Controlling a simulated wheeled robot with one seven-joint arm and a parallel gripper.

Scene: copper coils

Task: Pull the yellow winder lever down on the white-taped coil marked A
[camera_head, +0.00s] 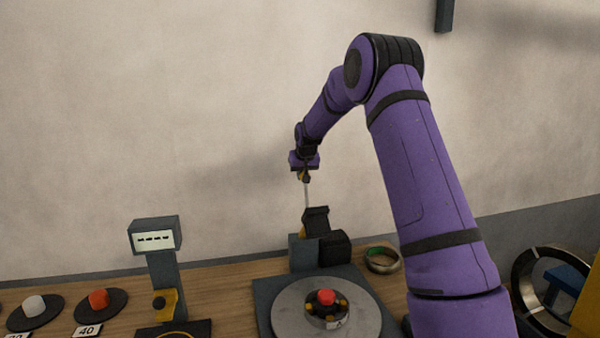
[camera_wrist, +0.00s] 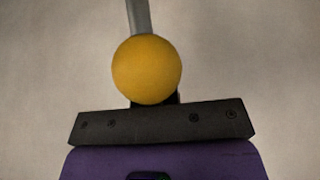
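The winder lever is a thin grey rod (camera_head: 307,195) standing nearly upright from the black head (camera_head: 316,221) of the winder, behind the round grey plate (camera_head: 291,331). Its yellow ball knob (camera_wrist: 147,69) is large in the wrist view, directly in front of my gripper's dark bar. In the head view my gripper (camera_head: 304,174) is at the rod's top, around or against the knob. The fingertips are hidden, so I cannot tell whether they grip it. A ring-shaped coil (camera_head: 314,321) with a tag A sits on the plate, with a red knob (camera_head: 326,297) at its centre.
A post with a small display (camera_head: 154,240) stands left of the winder. A large ring (camera_head: 526,292) stands far right.

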